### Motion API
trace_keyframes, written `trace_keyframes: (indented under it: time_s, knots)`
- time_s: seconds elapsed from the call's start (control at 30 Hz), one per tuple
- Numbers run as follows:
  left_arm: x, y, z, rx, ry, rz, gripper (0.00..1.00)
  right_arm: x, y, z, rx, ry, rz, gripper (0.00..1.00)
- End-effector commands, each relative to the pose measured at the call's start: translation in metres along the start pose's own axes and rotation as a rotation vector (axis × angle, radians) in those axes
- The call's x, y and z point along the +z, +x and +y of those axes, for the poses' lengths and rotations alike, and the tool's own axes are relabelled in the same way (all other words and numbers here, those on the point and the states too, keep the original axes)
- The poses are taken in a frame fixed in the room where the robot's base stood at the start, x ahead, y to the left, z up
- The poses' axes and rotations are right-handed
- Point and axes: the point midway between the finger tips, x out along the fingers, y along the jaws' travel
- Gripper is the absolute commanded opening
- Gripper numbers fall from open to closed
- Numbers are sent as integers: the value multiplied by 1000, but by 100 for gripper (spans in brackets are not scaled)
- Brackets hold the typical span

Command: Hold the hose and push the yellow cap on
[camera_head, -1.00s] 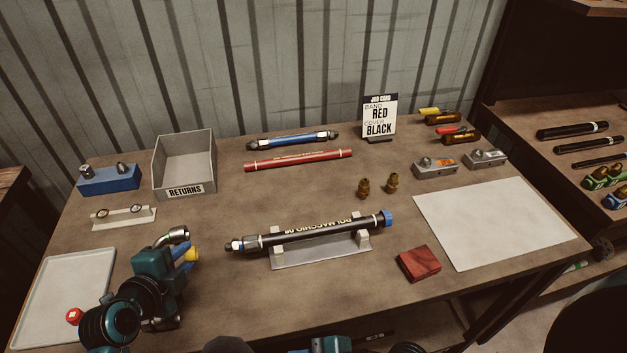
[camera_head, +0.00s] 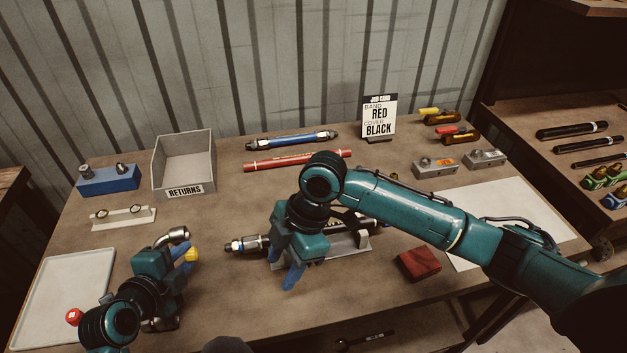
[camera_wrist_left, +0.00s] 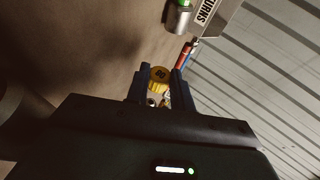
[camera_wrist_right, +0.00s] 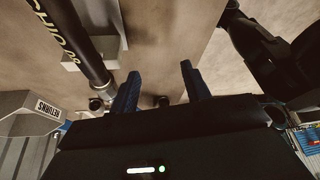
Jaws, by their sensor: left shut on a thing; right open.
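The black hose (camera_head: 252,245) lies in a cradle (camera_head: 345,249) at the middle of the bench. Its metal fitting shows at the left end; my right arm hides much of the rest. My right gripper (camera_head: 284,264) is open at the hose's left part. In the right wrist view the hose (camera_wrist_right: 88,55) passes left of the open fingers (camera_wrist_right: 160,75), not visibly between them. My left gripper (camera_head: 184,251) is shut on the yellow cap (camera_head: 192,255), left of the hose and apart from it. The cap (camera_wrist_left: 159,77) sits between the fingers in the left wrist view.
A bent metal fitting (camera_head: 172,238) stands behind my left gripper. A red block (camera_head: 418,264) lies right of the cradle. The returns bin (camera_head: 185,165) and a red hose (camera_head: 270,161) are farther back.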

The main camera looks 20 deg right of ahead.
Motion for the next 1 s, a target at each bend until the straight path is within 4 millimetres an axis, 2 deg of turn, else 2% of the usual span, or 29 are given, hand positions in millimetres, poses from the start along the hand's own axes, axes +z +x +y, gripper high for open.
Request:
trace_keyframes:
  time_s: [0.03, 0.1, 0.3, 0.4, 0.5, 0.67, 1.0]
  knots:
    - [0, 0, 0, 0, 0, 0, 0, 6, -19, 13, 7, 23, -60, 47]
    - [0, 0, 0, 0, 0, 0, 0, 15, -41, 25, 10, 66, -138, 47]
    - [0, 0, 0, 0, 0, 0, 0, 32, -99, 49, 35, 186, -315, 47]
    - [0, 0, 0, 0, 0, 0, 0, 37, -119, 54, 47, 229, -368, 47]
    - [0, 0, 0, 0, 0, 0, 0, 40, -130, 57, 55, 256, -399, 47]
    - [0, 0, 0, 0, 0, 0, 0, 45, -126, 58, 56, 269, -411, 47]
    - [0, 0, 0, 0, 0, 0, 0, 69, -69, 57, 54, 268, -410, 47]
